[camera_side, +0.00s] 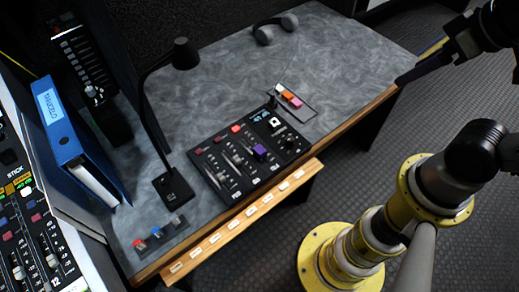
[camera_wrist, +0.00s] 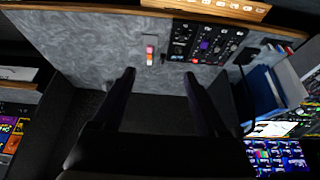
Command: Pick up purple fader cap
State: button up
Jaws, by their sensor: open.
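The purple fader cap (camera_side: 260,151) sits on the black mixer panel (camera_side: 222,193) on the grey desk. In the wrist view the purple cap (camera_wrist: 204,45) shows small on the panel near the top. My gripper (camera_wrist: 158,84) is open and empty, its two dark fingers apart, with the cap well beyond the fingertips. In the side view my gripper (camera_side: 428,62) is at the upper right, past the desk's right edge and far from the cap. The fingertips are partly dark there.
A tray with white, orange and pink caps (camera_side: 290,98) lies behind the mixer, and another tray (camera_side: 160,234) with coloured caps lies at the front left. A desk lamp (camera_side: 172,184) stands left of the mixer. Headphones (camera_side: 275,28) lie at the back. The right side of the desk (camera_side: 345,55) is clear.

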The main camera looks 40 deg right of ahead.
jog(key=w+a+r+n, duration=0.1)
jog(key=w+r+n, duration=0.3)
jog(key=w+n, duration=0.35)
jog(key=n+g, duration=0.6)
jog(key=n, duration=0.5)
send_over(259, 149)
jog(key=shift+m, duration=0.25)
jog(key=f, duration=3.1)
jog(key=shift+s+a+f, duration=0.1)
jog(key=shift+a, duration=0.25)
jog(key=shift+d+f, duration=0.2)
jog(key=shift+f, duration=1.15)
jog(key=shift+d+f, duration=0.2)
jog(key=shift+f, duration=1.15)
